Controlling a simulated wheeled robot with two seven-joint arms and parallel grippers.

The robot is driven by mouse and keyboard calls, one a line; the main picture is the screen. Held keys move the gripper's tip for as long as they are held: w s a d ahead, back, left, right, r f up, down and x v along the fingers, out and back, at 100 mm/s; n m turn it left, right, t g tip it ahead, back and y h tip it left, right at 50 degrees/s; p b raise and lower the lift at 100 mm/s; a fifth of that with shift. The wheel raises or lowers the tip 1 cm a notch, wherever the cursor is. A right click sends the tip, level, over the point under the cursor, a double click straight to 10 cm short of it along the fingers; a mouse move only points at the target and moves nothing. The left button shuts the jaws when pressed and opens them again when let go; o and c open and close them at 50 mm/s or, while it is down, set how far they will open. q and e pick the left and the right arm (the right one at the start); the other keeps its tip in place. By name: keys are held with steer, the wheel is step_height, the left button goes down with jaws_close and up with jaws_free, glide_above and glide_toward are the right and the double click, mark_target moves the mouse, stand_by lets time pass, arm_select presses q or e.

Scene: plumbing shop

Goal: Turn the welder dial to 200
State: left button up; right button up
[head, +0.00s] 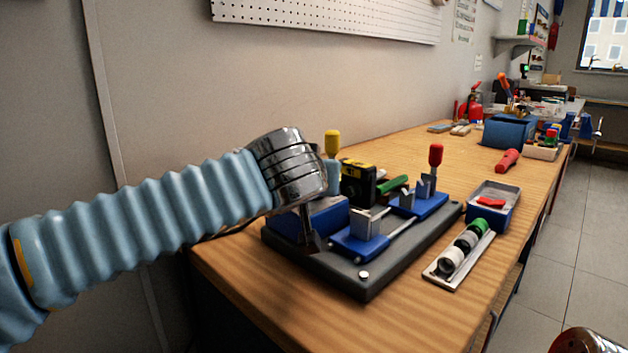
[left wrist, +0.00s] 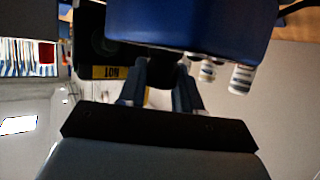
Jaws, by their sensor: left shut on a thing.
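The welder is a dark base plate (head: 365,285) with blue clamp blocks (head: 360,243) on the bench, one with a red-topped lever (head: 436,156). A black box (head: 357,186) with a yellow label stands at its back; the left wrist view shows the label (left wrist: 107,72) close by. My left gripper (left wrist: 162,84) is at the welder's back left side, its two fingers closed on a small dark piece (left wrist: 163,70) that appears to be the dial. Its markings and pointer are hidden. In the head view my chrome wrist covers most of this gripper.
A tray with white, black and green fittings (head: 465,250) and a grey-blue bin (head: 494,200) lie right of the welder. A red-handled tool (head: 508,160) and a blue box (head: 508,132) lie farther back. The wooden bench (head: 240,280) is bare at the front left.

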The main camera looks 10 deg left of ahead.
arm_select(q)
steer(key=shift+n+y, duration=1)
steer(key=shift+y, duration=0.2)
steer(key=o, duration=1)
steer(key=shift+w+f, duration=0.1)
steer(key=shift+c, duration=0.2)
steer(key=v, duration=1.4)
steer(key=shift+b, duration=0.4)
steer(key=shift+w+d, duration=0.1)
steer(key=shift+w, duration=0.05)
